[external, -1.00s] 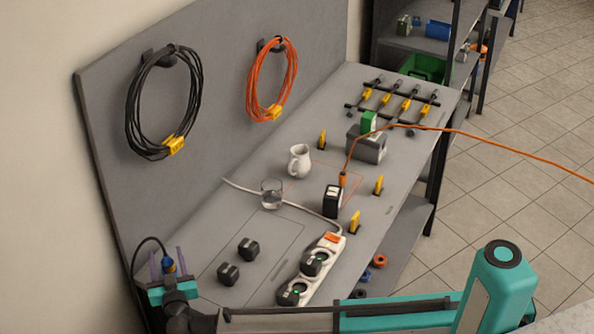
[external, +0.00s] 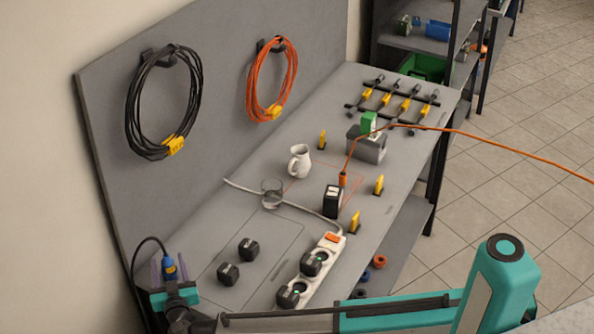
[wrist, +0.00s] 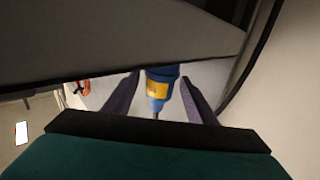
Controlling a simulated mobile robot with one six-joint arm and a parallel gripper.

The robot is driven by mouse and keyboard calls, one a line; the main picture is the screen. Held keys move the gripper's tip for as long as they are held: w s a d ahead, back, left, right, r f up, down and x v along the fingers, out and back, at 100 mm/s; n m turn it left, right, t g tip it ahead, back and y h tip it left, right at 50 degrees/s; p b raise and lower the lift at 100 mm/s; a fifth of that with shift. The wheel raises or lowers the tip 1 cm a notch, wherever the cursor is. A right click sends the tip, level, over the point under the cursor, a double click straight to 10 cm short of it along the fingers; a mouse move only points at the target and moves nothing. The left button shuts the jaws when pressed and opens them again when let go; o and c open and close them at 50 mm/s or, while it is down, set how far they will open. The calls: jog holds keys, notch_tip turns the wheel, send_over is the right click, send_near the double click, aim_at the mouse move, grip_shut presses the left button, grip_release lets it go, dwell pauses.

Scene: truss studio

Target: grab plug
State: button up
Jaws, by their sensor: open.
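A blue plug (external: 169,268) with a yellow label hangs from a dark cable at the near left end of the bench. It also shows in the wrist view (wrist: 161,87), between the two purple fingers. My gripper (external: 168,264) is open, with one finger on each side of the plug. In the wrist view, gaps show between the plug and the fingers (wrist: 161,78), most clearly lower down; whether either finger touches it is hard to tell. The plug's lower end points toward my gripper's palm.
A grey panel (external: 210,110) stands close beside my gripper. An orange cable (external: 500,147) crosses the right side.

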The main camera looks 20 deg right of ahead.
jog(key=shift+w+p, duration=0.55)
jog(key=shift+w, duration=1.4)
jog(key=c, duration=1.2)
jog(key=shift+r, duration=0.15)
jog(key=shift+r+b, duration=1.5)
jog(key=shift+r, duration=3.4)
